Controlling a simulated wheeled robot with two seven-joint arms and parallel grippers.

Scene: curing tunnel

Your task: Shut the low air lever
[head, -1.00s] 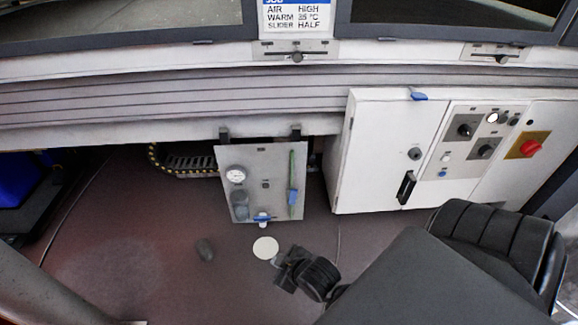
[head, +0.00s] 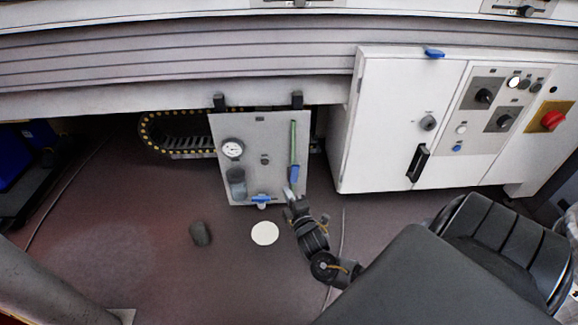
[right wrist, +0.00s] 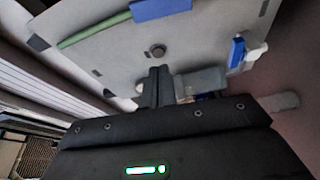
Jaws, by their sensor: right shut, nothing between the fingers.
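A grey panel (head: 222,135) hangs low under the tunnel. On its right side a green pipe (head: 293,138) runs down to a blue lever (head: 294,173), which lies in line with the pipe. A second blue handle (head: 262,198) sits crosswise at the panel's bottom edge. My right gripper (head: 289,193) is shut and empty, just below the upright lever in the head view; I cannot tell whether it touches. In the right wrist view the closed fingers (right wrist: 155,84) point at the panel, with the pipe's blue lever (right wrist: 160,8) cut by the top edge. My left gripper is out of view.
The panel also bears a gauge (head: 232,149) and a grey filter bowl (head: 236,183). A white cabinet (head: 385,120) stands to the right. A white disc (head: 265,233) and a dark grey cylinder (head: 200,234) are on the floor. The tunnel's edge (head: 150,105) overhangs the panel.

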